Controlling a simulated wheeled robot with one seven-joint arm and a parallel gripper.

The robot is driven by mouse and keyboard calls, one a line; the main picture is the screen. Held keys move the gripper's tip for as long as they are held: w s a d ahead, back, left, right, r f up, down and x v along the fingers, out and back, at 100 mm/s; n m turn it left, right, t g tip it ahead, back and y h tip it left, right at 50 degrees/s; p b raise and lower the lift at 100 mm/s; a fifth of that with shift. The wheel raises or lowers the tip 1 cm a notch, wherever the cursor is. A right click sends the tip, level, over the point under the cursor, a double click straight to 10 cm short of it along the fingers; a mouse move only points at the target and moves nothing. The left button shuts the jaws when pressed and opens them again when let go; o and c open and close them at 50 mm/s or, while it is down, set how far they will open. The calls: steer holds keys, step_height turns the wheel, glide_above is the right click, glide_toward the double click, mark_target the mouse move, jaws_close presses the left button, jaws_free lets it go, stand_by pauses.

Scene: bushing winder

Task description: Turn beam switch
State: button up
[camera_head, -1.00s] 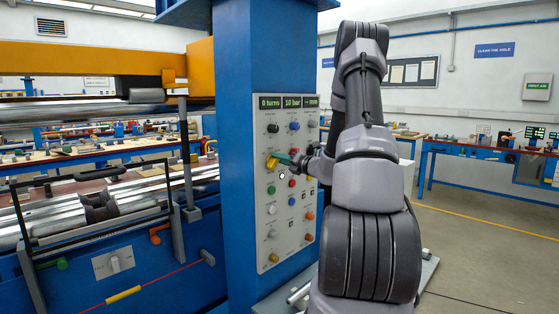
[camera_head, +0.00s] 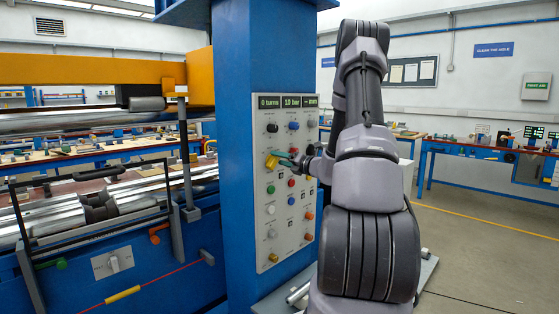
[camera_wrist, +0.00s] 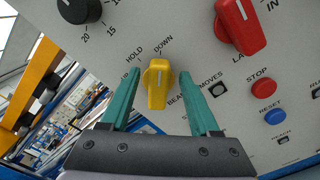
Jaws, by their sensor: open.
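The beam switch is a yellow knob (camera_wrist: 157,84) on the grey control panel (camera_head: 284,222); it also shows in the head view (camera_head: 271,162). In the wrist view its pointer line aims up, close to the DOWN label and right of HOLD. My gripper (camera_wrist: 155,92) is open, with one green finger on each side of the yellow knob. Gaps show between both fingers and the knob. In the head view my gripper (camera_head: 285,158) reaches the panel from the right. The lettering below the knob is partly covered by the right finger.
A black dial (camera_wrist: 80,10) is above left and a red knob (camera_wrist: 240,24) above right of the yellow knob. A red STOP button (camera_wrist: 263,87) and blue RESET button (camera_wrist: 275,117) lie to the right. The blue column (camera_head: 237,180) carries the panel.

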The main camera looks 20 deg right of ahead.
steer(key=v, duration=1)
steer(key=s+a+r+n+g+y, duration=0.1)
steer(key=s+a+r+n+g, duration=0.25)
steer(key=a+n, duration=0.4)
steer(key=s+a+r+n+g+y, duration=0.2)
steer(key=s+a+n+g, duration=0.3)
steer(key=a, duration=0.4)
steer(key=s+a+r+n+g+y, duration=0.1)
steer(key=s+a+r+n+g, duration=0.25)
steer(key=a+n, duration=0.45)
steer(key=s+r+n+t+h, duration=0.1)
steer(key=s+r+n+h, duration=0.2)
steer(key=s+n, duration=0.4)
steer(key=s+d+r+n+t+h, duration=0.1)
steer(key=s+r+n+h, duration=0.2)
steer(key=s+n+h, duration=0.2)
steer(key=s+n, duration=0.3)
steer(key=n, duration=0.1)
steer(key=shift+d+n, duration=0.2)
steer(key=shift+n, duration=0.15)
steer(key=shift+w, duration=0.1)
